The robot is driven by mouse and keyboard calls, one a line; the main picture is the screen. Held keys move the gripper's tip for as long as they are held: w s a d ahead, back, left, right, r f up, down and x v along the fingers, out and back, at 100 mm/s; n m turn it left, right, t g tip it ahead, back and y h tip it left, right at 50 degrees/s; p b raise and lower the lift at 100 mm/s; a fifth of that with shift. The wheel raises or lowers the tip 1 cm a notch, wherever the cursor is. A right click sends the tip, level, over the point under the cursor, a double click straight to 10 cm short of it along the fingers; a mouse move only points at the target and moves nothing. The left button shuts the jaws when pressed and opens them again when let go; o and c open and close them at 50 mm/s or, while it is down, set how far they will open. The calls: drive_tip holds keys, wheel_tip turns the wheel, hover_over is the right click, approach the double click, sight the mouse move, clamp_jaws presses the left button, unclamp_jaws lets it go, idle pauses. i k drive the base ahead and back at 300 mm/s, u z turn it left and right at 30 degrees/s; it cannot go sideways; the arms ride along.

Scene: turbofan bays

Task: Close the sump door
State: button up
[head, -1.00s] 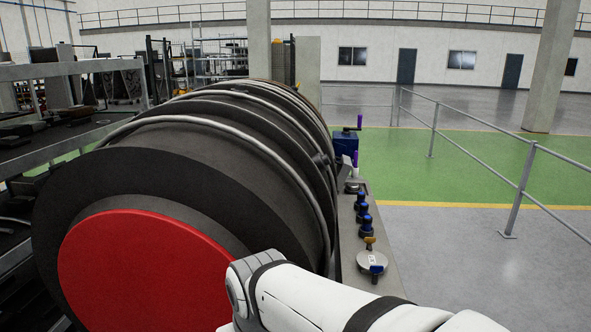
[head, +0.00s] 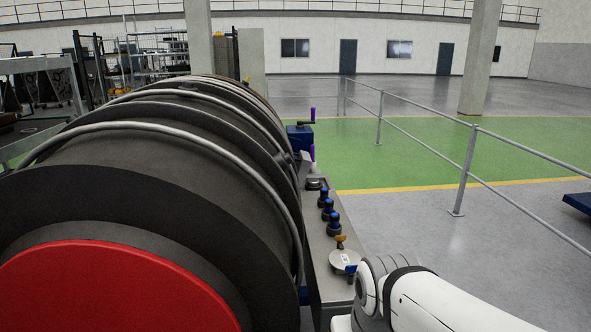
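A large dark engine casing (head: 165,150) with pale hoops and a red round front cover (head: 110,290) fills the left and lower left. A grey ledge (head: 322,240) runs along its right side. I cannot make out a sump door. My white arm comes in at the lower right, in front of the near end of the ledge. My gripper is out of view.
The ledge carries a round silver cap (head: 344,261), several blue-topped fittings (head: 328,207) and a blue box (head: 300,137) with a purple handle. A grey railing (head: 465,170) stands right. Grey and green floor between is clear. Racks (head: 150,60) stand back left.

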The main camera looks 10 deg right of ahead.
sight(304, 161)
drive_tip(key=u, duration=0.05)
drive_tip(key=k, duration=0.5)
drive_tip(key=z, duration=1.45)
drive_tip(key=i, duration=3.4)
drive_tip(key=u, duration=2.1)
